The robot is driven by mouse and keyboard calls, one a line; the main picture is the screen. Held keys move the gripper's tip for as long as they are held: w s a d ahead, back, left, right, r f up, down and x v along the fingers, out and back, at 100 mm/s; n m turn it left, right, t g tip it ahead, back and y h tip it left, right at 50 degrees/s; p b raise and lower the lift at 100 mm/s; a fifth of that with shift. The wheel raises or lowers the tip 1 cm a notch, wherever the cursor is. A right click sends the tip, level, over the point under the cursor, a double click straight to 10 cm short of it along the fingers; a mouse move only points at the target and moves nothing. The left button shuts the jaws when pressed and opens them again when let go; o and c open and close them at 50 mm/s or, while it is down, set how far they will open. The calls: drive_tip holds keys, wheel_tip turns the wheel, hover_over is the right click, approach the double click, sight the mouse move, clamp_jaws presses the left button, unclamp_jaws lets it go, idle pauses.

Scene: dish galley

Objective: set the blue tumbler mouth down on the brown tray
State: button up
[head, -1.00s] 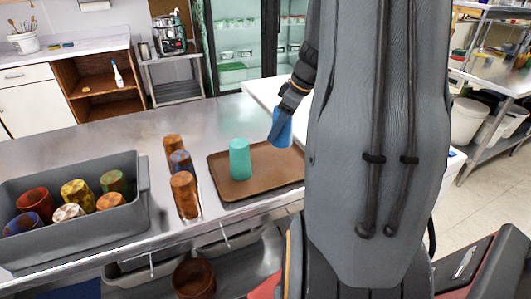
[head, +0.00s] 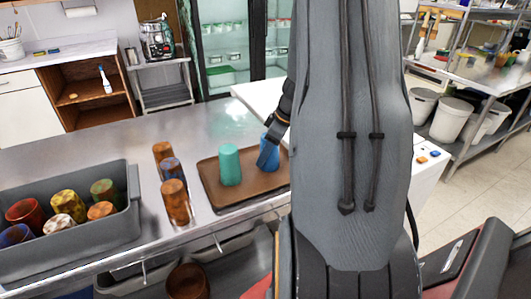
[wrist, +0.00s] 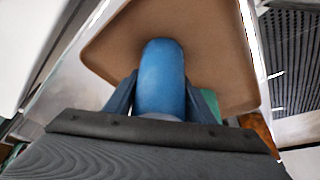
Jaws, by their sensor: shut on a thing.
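The blue tumbler (head: 271,141) is held in my gripper (head: 267,155), at the right part of the brown tray (head: 245,193). In the head view it looks about upright, right of the teal tumbler (head: 230,165). In the wrist view the blue tumbler (wrist: 162,80) sits between both fingers, with the brown tray (wrist: 215,60) behind it. I cannot tell whether it touches the tray or a small gap is left. Its mouth is not clearly visible. My arm hides the right end of the tray in the head view.
The teal tumbler stands on the tray close to the left of the blue one. A row of amber and blue tumblers (head: 174,200) stands left of the tray. A grey bin (head: 130,215) with several tumblers is farther left. The counter behind is clear.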

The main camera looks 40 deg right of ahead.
drive_tip(key=shift+f, duration=0.15)
drive_tip(key=o, duration=1)
drive_tip(key=shift+o, duration=0.2)
drive_tip(key=shift+r, duration=0.2)
drive_tip(key=shift+r, duration=0.25)
drive_tip(key=b+v, duration=0.2)
drive_tip(key=v, duration=0.9)
drive_tip(key=shift+s+r+b, duration=0.2)
drive_tip(key=shift+b, duration=0.1)
